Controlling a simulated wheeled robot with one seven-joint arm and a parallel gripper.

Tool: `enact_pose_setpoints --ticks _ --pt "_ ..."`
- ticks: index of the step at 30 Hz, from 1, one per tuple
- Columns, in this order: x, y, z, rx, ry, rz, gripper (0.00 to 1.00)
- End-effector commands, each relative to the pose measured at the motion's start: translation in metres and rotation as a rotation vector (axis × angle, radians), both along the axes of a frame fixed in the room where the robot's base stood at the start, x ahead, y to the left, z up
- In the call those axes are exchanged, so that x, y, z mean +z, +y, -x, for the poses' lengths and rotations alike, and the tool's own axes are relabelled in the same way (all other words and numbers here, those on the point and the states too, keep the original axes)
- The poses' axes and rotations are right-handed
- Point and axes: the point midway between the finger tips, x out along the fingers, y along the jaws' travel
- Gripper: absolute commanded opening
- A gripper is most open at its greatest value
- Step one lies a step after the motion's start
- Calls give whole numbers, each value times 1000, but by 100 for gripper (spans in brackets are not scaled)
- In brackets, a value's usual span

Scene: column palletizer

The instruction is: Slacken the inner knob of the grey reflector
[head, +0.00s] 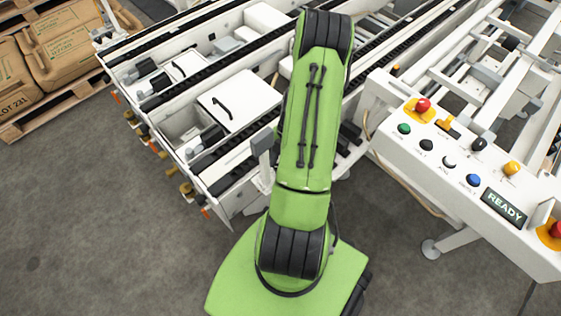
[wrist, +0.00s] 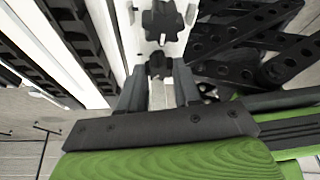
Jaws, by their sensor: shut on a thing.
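In the wrist view my gripper (wrist: 159,78) reaches up from the bottom edge, one dark grey finger on each side of a small black knob (wrist: 158,63). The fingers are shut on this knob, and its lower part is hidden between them. A larger black lobed knob (wrist: 161,21) sits just beyond it on a white part and is apart from the fingers. I cannot make out the grey reflector's face in the wrist view. In the head view my green arm hides my gripper and both knobs.
White conveyor frames with dark chains (head: 185,65) lie beyond my arm. Black linkage bars (wrist: 240,72) are close to the right of my fingers. A control panel (head: 455,165) with a READY display stands at the right.

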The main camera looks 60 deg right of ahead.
Motion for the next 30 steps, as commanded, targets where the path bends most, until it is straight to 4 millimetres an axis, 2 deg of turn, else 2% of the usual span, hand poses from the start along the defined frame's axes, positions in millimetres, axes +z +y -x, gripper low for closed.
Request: enact_pose_setpoints --ticks 15,30 --pt "0 1 -4 440 2 1 2" --pt "0 2 -4 602 1 0 2"
